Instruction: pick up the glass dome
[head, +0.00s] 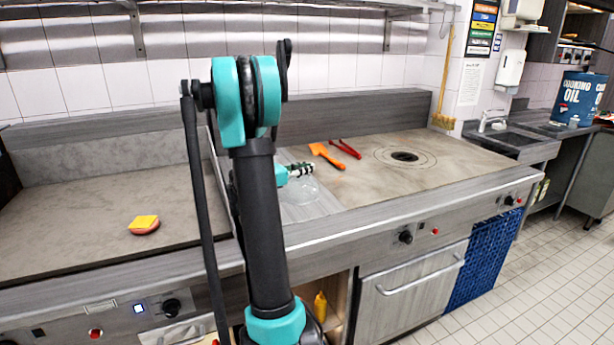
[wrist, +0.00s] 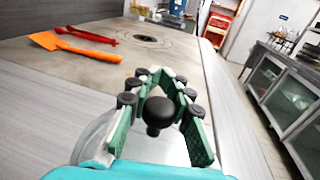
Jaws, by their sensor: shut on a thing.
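The glass dome (wrist: 105,135) is clear, with a round black knob (wrist: 159,113) on top. In the wrist view it fills the lower middle, partly hidden by my gripper. In the head view the clear dome (head: 302,193) is at the right of my arm, by the near edge of the worktop. My gripper (wrist: 160,95) has green fingers with black joints, closed around the black knob. In the head view my gripper (head: 300,169) is partly hidden behind my arm. I cannot tell whether the dome's rim touches the surface below.
An orange spatula (head: 326,156) and red tongs (head: 345,148) lie behind the dome on the worktop (head: 370,185), near a round burner plate (head: 404,157). A yellow and pink sponge (head: 144,225) lies on the left worktop.

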